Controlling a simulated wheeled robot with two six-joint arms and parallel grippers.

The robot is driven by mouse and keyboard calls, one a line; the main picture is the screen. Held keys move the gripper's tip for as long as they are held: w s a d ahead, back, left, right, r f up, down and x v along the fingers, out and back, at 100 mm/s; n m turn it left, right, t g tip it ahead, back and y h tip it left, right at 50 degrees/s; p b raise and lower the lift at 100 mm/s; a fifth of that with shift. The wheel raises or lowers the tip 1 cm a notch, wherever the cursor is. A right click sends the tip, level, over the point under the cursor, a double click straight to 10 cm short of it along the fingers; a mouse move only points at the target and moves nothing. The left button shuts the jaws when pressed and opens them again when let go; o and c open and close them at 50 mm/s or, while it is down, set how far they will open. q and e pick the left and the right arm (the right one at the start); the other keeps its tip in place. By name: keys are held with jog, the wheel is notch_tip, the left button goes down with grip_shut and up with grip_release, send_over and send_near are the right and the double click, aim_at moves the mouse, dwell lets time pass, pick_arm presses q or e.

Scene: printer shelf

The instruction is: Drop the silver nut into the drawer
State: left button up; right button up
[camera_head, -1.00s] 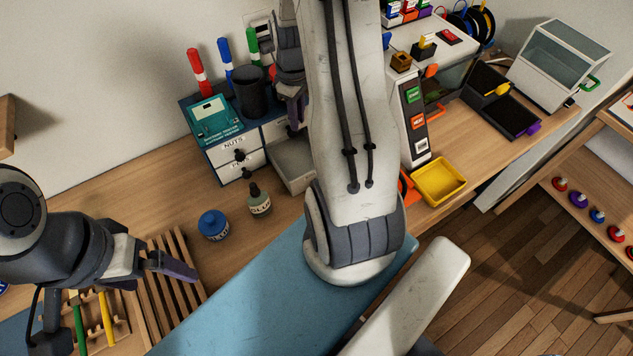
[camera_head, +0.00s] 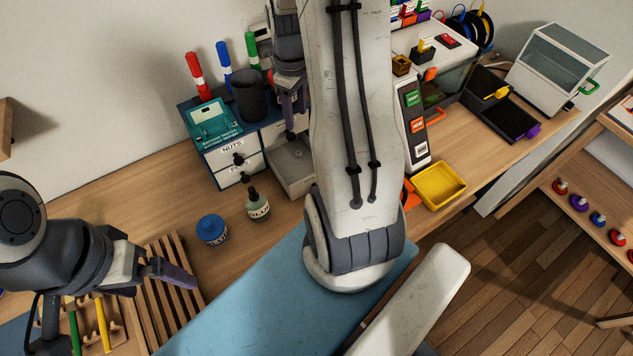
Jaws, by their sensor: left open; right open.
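The open grey drawer (camera_head: 284,182) sticks out from the small cabinet (camera_head: 228,162), beside the drawer labelled NUTS (camera_head: 233,148). My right gripper (camera_head: 294,115) points down over the back of the open drawer, its jaws apart with nothing visible between them. My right arm crosses the middle of the view and hides part of the drawer's right side. A tiny pale spot shows on the drawer floor; it is too small to tell whether it is the silver nut. My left gripper (camera_head: 178,272) is open and empty over the wooden slatted rack (camera_head: 172,295), far from the drawer.
A glue bottle (camera_head: 257,207) and a blue jar (camera_head: 212,229) stand in front of the cabinet. A black cup (camera_head: 248,95) and several markers stand on and behind it. A yellow tray (camera_head: 438,186) lies right of my arm. A blue mat (camera_head: 270,300) covers the front.

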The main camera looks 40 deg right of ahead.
notch_tip(320, 180, up, 7)
dwell(0.3)
jog(key=s+a+r+n, duration=0.1)
jog(key=a, duration=0.9)
jog(key=s+a+r+n, duration=0.1)
jog(key=s+a, duration=0.1)
jog(key=a, duration=0.8)
jog(key=s+a+f+n+y, duration=0.1)
jog(key=s+a, duration=1)
jog(key=s, duration=0.2)
jog(key=shift+n, duration=0.4)
jog(key=shift+s, duration=0.1)
